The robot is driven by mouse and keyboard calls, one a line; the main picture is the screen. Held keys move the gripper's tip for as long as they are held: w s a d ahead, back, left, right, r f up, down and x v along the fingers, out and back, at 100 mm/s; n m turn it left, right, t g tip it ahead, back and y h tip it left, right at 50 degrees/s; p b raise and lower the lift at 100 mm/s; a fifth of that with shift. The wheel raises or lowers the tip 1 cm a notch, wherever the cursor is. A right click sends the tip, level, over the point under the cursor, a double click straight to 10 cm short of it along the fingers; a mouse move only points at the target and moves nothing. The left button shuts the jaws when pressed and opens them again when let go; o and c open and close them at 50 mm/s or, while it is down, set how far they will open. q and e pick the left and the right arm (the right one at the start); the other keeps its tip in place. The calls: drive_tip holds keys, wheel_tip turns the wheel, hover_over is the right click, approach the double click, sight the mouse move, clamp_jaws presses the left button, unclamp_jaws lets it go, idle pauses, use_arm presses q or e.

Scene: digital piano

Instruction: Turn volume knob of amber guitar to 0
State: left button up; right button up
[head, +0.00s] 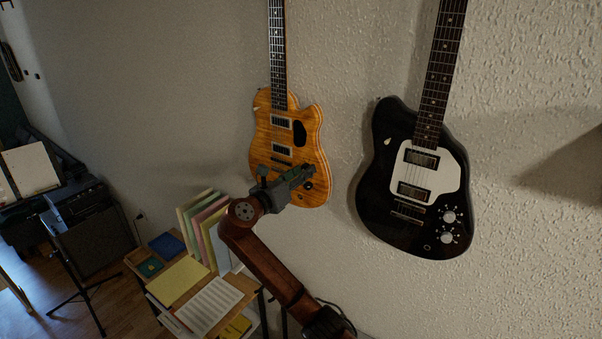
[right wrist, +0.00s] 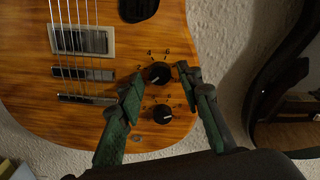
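The amber guitar (head: 263,134) hangs on the wall in the head view; its body (right wrist: 60,120) fills much of the right wrist view. Two black knobs sit on its lower body: an upper knob (right wrist: 158,74) with printed numbers around it and a lower knob (right wrist: 162,114). I cannot read which is volume. My right gripper (head: 306,170) is at the guitar's lower right. In the right wrist view its green-grey fingers (right wrist: 160,75) are apart, one on each side of the upper knob; contact cannot be told. My left gripper is out of view.
A black guitar (head: 375,190) with a white plate hangs to the right, its edge near my right gripper. Below stands a small desk (head: 240,284) with upright folders (head: 200,225) and papers. The wall between the guitars is bare.

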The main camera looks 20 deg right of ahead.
drive_tip(key=shift+a+r, duration=0.1)
drive_tip(key=v, duration=1.2)
idle(0.4)
